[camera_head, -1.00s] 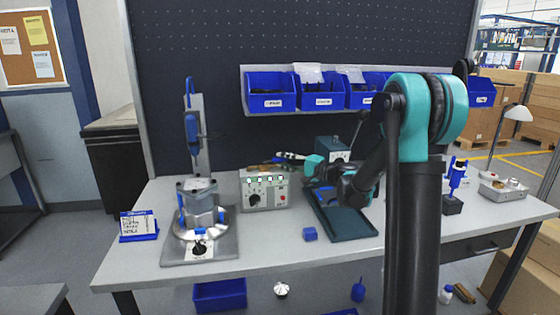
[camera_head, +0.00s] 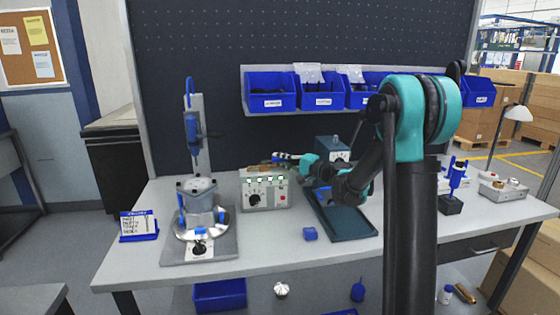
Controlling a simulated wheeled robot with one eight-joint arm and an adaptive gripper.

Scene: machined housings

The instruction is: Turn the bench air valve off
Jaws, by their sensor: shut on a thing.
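My gripper (camera_head: 278,157) reaches left from the teal wrist, above the right part of the grey control box. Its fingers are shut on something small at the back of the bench. The held part is too small and too covered by the fingers to make out. The control box (camera_head: 246,202) has a black dial, a row of lit buttons and a red button. I cannot tell for sure which part is the bench air valve. A dark blue box (camera_head: 336,156) with a round face stands behind my gripper.
A metal fixture (camera_head: 201,215) stands at left beside a sign (camera_head: 139,224). Blue bins (camera_head: 269,92) hang above. The front edge of the bench is mostly clear.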

